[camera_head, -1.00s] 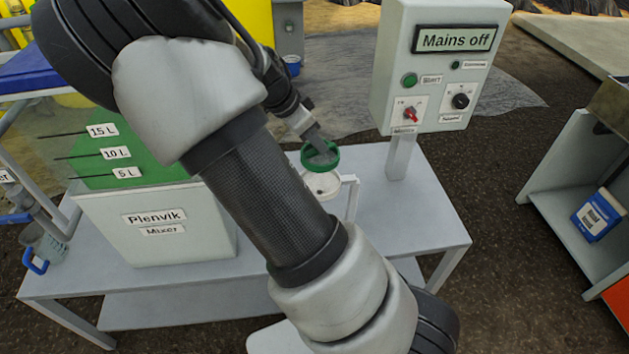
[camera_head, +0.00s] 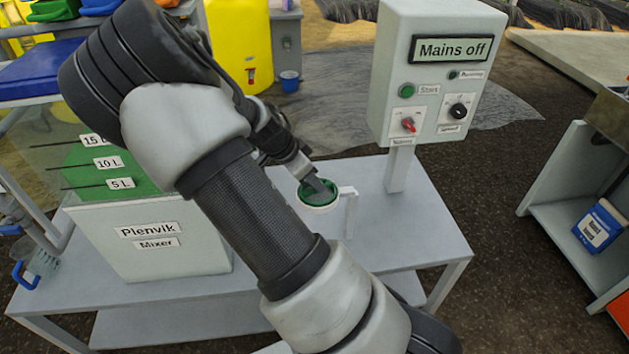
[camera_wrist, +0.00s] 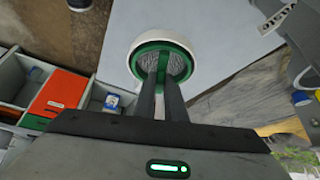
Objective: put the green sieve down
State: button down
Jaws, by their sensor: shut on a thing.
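The green sieve (camera_head: 314,183) is a round green ring with a grey mesh. It sits at the white ring holder (camera_head: 321,208) on the skid table, and the white rim shows around and below it. In the wrist view the sieve (camera_wrist: 178,54) lies within the white ring (camera_wrist: 150,38). My gripper (camera_head: 325,191) is shut on the sieve, and its two fingers reach the sieve's near edge in the wrist view (camera_wrist: 161,82). Whether the sieve rests fully on the holder cannot be told.
The control box (camera_head: 435,75) reading "Mains off" stands on a post right of the holder. The Plenvik mixer (camera_head: 150,245) stands at the left on the table (camera_head: 400,225). A shelf with a blue-and-white box (camera_head: 600,225) is at the far right.

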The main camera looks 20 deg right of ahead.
jog(key=c, duration=1.8)
grip_release()
jog(key=w+p+v, duration=0.1)
jog(key=p+v, duration=0.2)
jog(key=v, duration=0.9)
jog(key=s+a+r+n+t+y, duration=0.1)
jog(key=s+a+r+n+y, duration=0.1)
jog(key=s+r+n, duration=0.3)
jog(key=s+a+r+n+t+y, duration=0.2)
jog(key=s+r+n, duration=0.4)
jog(key=s, duration=0.4)
jog(key=s+a+r+n+t+y, duration=0.2)
jog(key=s+r+n, duration=0.3)
jog(key=s, duration=0.3)
jog(key=shift+s+a+r+n, duration=0.2)
jog(key=shift+a+r+n, duration=0.1)
jog(key=shift+a, duration=0.45)
